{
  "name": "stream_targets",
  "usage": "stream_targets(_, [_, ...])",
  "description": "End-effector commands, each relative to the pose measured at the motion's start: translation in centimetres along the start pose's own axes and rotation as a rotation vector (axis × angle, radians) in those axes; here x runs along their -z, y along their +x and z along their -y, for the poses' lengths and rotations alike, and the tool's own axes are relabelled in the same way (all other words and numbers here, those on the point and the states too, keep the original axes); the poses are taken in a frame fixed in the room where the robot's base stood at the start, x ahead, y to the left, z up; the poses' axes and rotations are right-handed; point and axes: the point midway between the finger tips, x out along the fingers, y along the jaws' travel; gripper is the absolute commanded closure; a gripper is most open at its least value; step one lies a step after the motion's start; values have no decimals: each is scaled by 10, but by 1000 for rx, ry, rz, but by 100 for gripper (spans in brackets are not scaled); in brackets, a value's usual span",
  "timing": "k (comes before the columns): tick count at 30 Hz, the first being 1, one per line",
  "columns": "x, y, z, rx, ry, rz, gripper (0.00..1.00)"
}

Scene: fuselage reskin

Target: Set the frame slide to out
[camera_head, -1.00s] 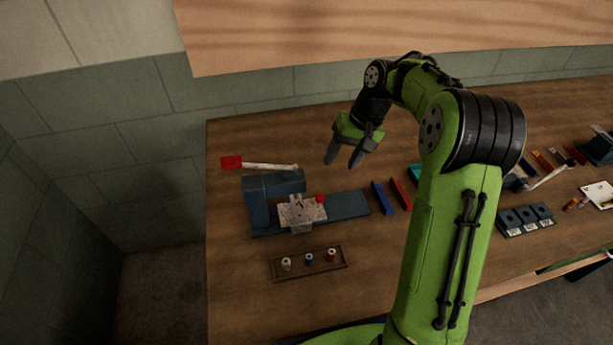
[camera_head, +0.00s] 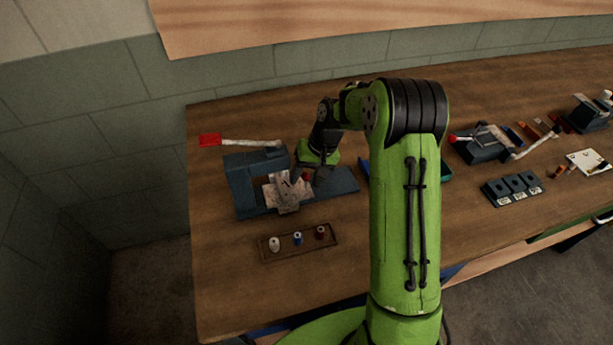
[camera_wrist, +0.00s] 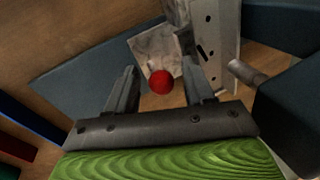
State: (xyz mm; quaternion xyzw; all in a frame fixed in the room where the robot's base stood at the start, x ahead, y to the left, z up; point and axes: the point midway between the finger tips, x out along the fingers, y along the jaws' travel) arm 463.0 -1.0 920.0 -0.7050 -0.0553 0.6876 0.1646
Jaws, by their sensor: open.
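The frame slide appears to be the metal plate piece (camera_head: 283,190) with a red knob (camera_head: 306,176), on a dark blue fixture (camera_head: 240,185) at the left of the bench. In the wrist view the red knob (camera_wrist: 161,82) shows between the fingertips, beside the pale plate (camera_wrist: 155,48). My gripper (camera_head: 304,183) is open and low over the fixture, by the knob. In the wrist view both fingers of my gripper (camera_wrist: 160,76) stand apart, one on each side of the knob, with gaps visible. The fingers partly hide the plate in the head view.
A red-ended pale handled tool (camera_head: 240,142) lies behind the fixture. A wooden tray (camera_head: 298,242) with several small spools lies in front. Blue and red bars (camera_wrist: 20,130) lie near the gripper. More fixtures and small parts stand at the right.

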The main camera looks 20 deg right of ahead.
Motion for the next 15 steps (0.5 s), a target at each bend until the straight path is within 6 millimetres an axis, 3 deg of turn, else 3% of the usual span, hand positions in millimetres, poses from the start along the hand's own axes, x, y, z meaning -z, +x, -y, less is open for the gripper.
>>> stream_targets(4, [0,-1,0,0,0,0,49])
stream_targets(12, [0,-1,0,0,0,1,90])
stream_targets(15, [0,-1,0,0,0,1,100])
